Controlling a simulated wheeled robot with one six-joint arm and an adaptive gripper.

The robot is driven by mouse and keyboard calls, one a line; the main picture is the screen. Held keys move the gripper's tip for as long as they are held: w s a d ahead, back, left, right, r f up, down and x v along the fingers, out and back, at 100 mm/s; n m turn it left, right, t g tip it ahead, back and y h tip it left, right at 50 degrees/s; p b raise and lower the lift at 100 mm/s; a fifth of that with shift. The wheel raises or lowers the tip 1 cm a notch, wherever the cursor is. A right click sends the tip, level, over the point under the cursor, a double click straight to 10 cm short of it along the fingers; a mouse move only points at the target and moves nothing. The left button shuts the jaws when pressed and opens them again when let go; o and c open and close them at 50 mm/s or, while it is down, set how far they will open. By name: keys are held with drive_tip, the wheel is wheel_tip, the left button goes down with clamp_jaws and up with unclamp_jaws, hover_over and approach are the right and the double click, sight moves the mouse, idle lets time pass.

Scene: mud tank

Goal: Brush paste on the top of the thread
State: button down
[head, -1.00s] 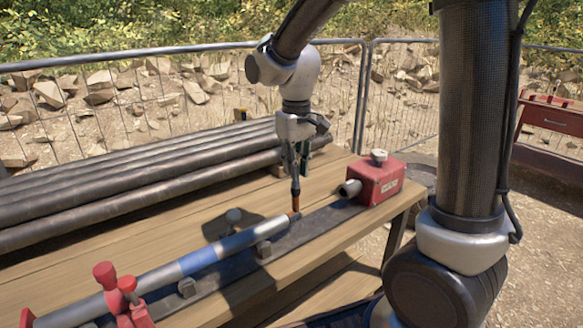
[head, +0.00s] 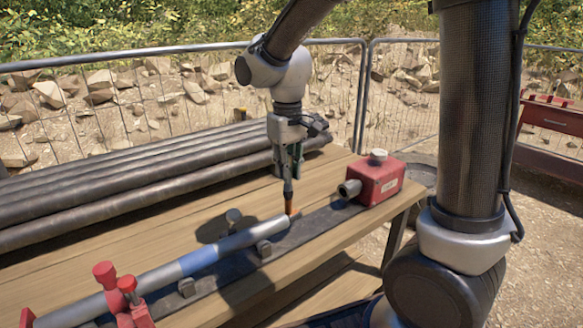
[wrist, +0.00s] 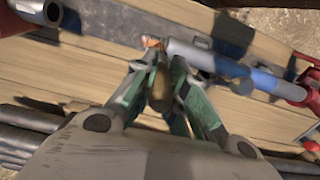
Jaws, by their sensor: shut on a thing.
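A grey pipe with a blue band (head: 215,252) lies along the dark rail on the bench, and its far end carries the thread (head: 291,220), mostly hidden by the brush. My gripper (head: 287,178) points down above that end, shut on a brush (head: 289,195) whose orange-brown bristles reach down to the thread. In the wrist view, the green-padded fingers (wrist: 160,95) close around the brush handle, and the pipe (wrist: 188,52) runs off to the right from the copper-coloured tip area. Whether the bristles touch the thread is hard to tell.
A red box with a grey spout (head: 374,182) stands on the bench beyond the pipe end. Several dark pipes (head: 130,180) are stacked at the back left. A red clamp (head: 122,290) holds the pipe at the near left. Small supports (head: 264,249) stand along the rail.

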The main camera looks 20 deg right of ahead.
drive_tip(key=shift+w+d, duration=0.2)
drive_tip(key=shift+d, duration=0.4)
drive_tip(key=shift+w+d, duration=0.15)
drive_tip(key=shift+d, duration=0.4)
wheel_tip(320, 180, up, 6)
idle(0.5)
wheel_tip(320, 180, up, 3)
drive_tip(key=shift+r, duration=0.1)
idle(0.5)
idle(0.5)
